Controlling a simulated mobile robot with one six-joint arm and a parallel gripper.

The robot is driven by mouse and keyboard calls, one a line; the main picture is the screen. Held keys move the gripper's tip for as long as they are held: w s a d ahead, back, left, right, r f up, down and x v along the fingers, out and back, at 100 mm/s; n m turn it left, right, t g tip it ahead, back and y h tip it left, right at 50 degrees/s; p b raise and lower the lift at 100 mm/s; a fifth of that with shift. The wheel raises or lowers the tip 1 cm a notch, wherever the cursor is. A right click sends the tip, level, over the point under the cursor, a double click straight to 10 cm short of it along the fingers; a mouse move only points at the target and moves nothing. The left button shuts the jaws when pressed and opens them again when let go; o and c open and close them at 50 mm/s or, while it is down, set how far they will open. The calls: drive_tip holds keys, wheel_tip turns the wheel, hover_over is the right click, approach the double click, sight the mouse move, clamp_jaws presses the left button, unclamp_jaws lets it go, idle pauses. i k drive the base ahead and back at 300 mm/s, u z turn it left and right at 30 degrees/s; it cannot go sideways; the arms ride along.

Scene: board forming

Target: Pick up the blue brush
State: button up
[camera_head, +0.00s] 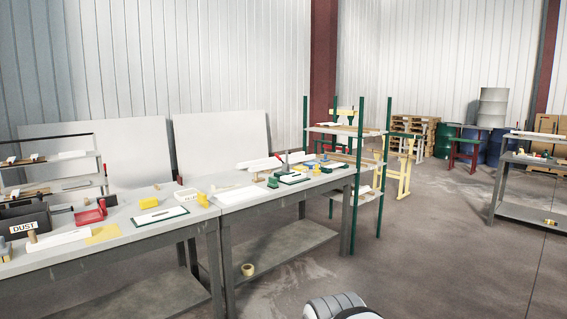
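I cannot make out a blue brush for certain at this distance. Small green, blue and yellow items lie crowded near the right end of the right workbench (232,201), too small to tell apart. A white and black rounded part at the bottom edge seems to be mine. My gripper is not in view.
The left workbench (150,231) holds a black bin marked DUST, a red dustpan (91,213) and a clipboard (160,215). A tape roll (248,269) sits on the lower shelf. A green-posted rack (354,215) stands beyond. Open floor lies right.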

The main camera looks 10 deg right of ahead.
sight(325, 161)
drive_tip(key=z, duration=0.65)
drive_tip(key=i, duration=1.85)
drive_tip(key=z, duration=1.05)
drive_tip(key=i, duration=3.2)
drive_tip(key=u, duration=0.5)
drive_tip(key=i, duration=1.55)
drive_tip(key=u, duration=1.5)
drive_tip(key=i, duration=1.15)
drive_tip(key=u, duration=0.75)
drive_tip(key=k, duration=0.15)
drive_tip(key=z, duration=0.2)
